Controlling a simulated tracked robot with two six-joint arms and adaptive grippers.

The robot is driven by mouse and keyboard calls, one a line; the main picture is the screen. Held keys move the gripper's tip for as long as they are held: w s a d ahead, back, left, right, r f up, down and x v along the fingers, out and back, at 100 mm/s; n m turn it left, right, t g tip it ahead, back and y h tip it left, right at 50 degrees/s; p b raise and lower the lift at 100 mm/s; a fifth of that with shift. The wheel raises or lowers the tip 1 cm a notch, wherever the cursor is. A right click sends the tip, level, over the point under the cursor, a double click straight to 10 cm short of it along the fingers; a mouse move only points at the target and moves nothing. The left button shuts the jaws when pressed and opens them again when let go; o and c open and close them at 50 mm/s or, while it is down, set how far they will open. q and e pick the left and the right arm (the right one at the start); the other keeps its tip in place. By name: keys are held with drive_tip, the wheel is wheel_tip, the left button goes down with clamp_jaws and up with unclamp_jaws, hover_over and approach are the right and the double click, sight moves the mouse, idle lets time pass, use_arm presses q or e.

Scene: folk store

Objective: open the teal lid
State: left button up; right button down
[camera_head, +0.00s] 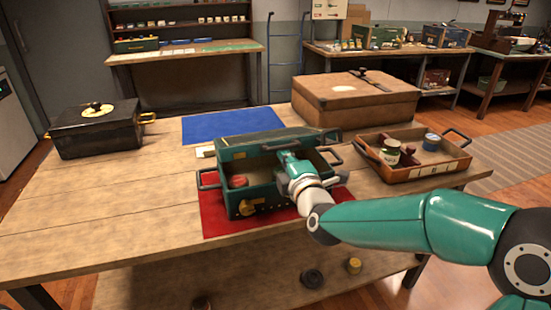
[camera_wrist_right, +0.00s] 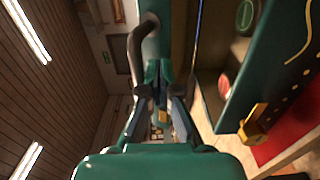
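The teal box (camera_head: 252,203) stands on a red mat (camera_head: 213,214) on the wooden table. Its teal lid (camera_head: 232,148) is raised at the back, so the inside shows, with a red item (camera_head: 240,181) in it. My right gripper (camera_head: 286,160) reaches over the box to the lid's front edge, near a dark handle. In the right wrist view the fingers (camera_wrist_right: 162,100) are beside the lid's edge (camera_wrist_right: 154,48) and the curved dark handle (camera_wrist_right: 132,45). Whether they grip it is unclear. A brass latch (camera_wrist_right: 254,125) is on the box front. My left gripper is out of view.
A wooden tray (camera_head: 427,170) with jars is close on the right. A large brown case (camera_head: 350,103) stands behind. A black box (camera_head: 95,133) is at the left, and a blue mat (camera_head: 232,125) lies behind the teal box. The table's front left is clear.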

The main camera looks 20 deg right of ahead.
drive_tip(key=shift+w+r+p, duration=0.25)
drive_tip(key=shift+r+p, duration=0.3)
drive_tip(key=shift+r, duration=0.05)
drive_tip(key=shift+w+r+p, duration=0.25)
drive_tip(key=shift+r+p, duration=0.25)
drive_tip(key=shift+r, duration=0.1)
drive_tip(key=shift+w+r+p, duration=0.3)
drive_tip(key=shift+r+p, duration=0.3)
drive_tip(key=shift+w+r+p, duration=0.25)
drive_tip(key=shift+r+p, duration=0.3)
drive_tip(key=shift+r, duration=0.05)
